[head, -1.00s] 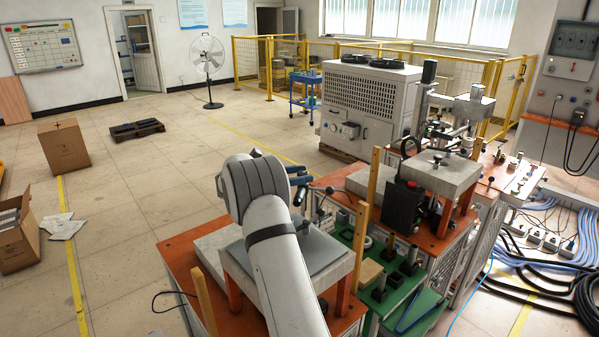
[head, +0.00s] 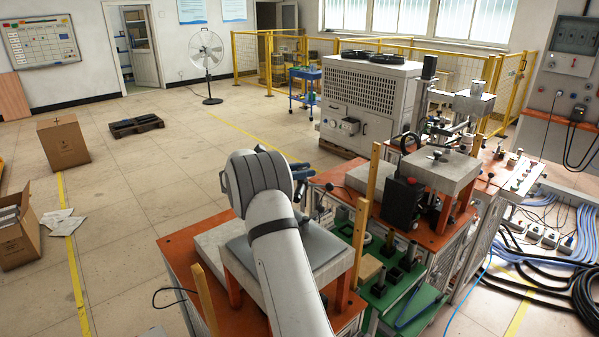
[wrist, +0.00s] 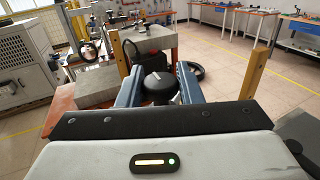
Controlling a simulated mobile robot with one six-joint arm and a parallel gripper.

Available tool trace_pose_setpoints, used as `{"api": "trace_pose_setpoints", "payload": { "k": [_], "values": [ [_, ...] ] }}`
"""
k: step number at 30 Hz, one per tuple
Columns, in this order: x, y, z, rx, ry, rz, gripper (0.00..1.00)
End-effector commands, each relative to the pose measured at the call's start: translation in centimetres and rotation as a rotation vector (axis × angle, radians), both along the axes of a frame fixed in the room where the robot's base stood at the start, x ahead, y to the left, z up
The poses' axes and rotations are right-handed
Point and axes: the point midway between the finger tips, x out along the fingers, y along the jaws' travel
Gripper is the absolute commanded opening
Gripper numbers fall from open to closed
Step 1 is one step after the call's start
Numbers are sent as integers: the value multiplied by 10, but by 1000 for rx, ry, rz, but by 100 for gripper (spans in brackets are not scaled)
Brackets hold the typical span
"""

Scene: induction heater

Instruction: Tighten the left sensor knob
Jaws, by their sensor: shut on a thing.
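In the wrist view, a round black knob (wrist: 159,88) with a pale mark on its top sits between the two blue fingers of my gripper (wrist: 158,84). The fingers are closed around it, one on each side. What the knob is mounted on is hidden behind my gripper body. In the head view, my arm reaches over the near workbench, and its bulk covers most of the gripper and the knob.
An orange-topped bench (head: 182,250) with a grey slab (head: 338,252) lies under my arm. Wooden posts (head: 361,240) stand close by. A black box unit (head: 402,203) and a raised stone plate (head: 440,170) stand to the right. Open floor lies left.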

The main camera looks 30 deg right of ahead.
Motion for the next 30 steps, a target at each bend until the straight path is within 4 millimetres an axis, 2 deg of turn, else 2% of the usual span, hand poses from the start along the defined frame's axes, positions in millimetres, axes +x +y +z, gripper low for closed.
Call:
{"api": "trace_pose_setpoints", "payload": {
  "k": [18, 30],
  "values": [
    [1, 1, 2, -1, 0, -365, 10],
    [0, 2, 0, 0, 1, -395, 10]
  ]
}}
